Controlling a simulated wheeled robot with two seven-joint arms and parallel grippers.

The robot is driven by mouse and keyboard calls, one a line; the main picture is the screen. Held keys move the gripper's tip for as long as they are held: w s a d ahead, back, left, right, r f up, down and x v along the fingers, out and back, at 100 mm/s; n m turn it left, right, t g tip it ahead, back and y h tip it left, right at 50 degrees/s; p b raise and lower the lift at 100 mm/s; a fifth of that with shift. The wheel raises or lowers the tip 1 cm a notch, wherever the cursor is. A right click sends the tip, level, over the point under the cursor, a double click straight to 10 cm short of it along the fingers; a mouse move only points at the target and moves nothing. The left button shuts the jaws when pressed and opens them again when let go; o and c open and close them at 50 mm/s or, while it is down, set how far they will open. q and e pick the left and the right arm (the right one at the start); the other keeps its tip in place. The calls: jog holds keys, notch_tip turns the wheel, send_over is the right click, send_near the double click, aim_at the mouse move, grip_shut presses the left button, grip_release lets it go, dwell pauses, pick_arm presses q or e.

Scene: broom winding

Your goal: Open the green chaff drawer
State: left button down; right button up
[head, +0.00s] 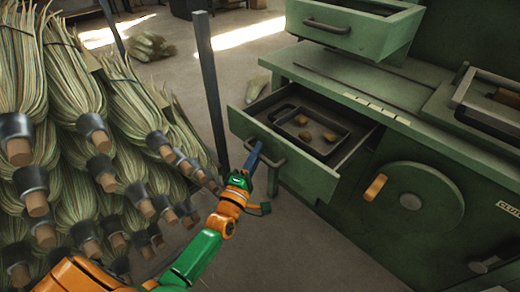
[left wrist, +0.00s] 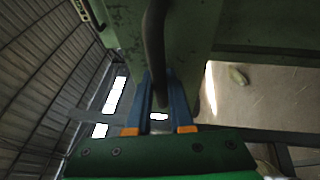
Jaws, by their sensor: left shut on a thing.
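The green chaff drawer (head: 312,182) sticks out of the green machine, pulled open. Inside it lies a dark tray (head: 290,131) with a few tan lumps. My left gripper (head: 254,155) is at the dark bar handle (head: 277,163) on the drawer's front, its blue fingers shut on it. In the left wrist view the handle (left wrist: 155,45) runs down between the two blue fingers (left wrist: 160,100), in front of the drawer's green face (left wrist: 190,40). My right gripper is in neither view.
Broom bundles (head: 75,90) with wooden handle ends are stacked on the left, close to my left arm. A dark upright post (head: 210,85) stands between them and the machine (head: 400,215). Another green drawer (head: 345,28) juts out above. Floor is clear in front of the machine.

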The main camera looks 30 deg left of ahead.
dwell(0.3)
pick_arm(q)
jog(key=c, duration=0.8)
grip_release()
jog(key=s+f, duration=0.1)
jog(key=s, duration=0.6)
jog(key=shift+d+f, duration=0.15)
jog(key=shift+f, duration=0.1)
jog(key=s+d+f+m+g+h+p, duration=0.1)
jog(key=s+f+m+g+p, duration=0.1)
jog(key=s+f+m+g, duration=0.4)
jog(key=s+d+f+m+g+p, duration=0.1)
jog(key=s+f+m+g+p, duration=0.15)
jog(key=f, duration=0.55)
jog(key=s+d+f+m+g+h+p, duration=0.1)
jog(key=s+d+f+m+g+p, duration=0.15)
jog(key=s+f+m, duration=0.4)
jog(key=s+f+m+g+p, duration=0.1)
jog(key=s+f+m+g, duration=0.2)
jog(key=s, duration=0.6)
jog(key=s+a+f+m+g+y+p, duration=0.1)
jog(key=s+f+m+g, duration=0.3)
jog(key=s, duration=0.5)
jog(key=shift+s+a+f+g+p, duration=0.25)
jog(key=shift+s+g+p, duration=0.1)
jog(key=shift+g, duration=0.15)
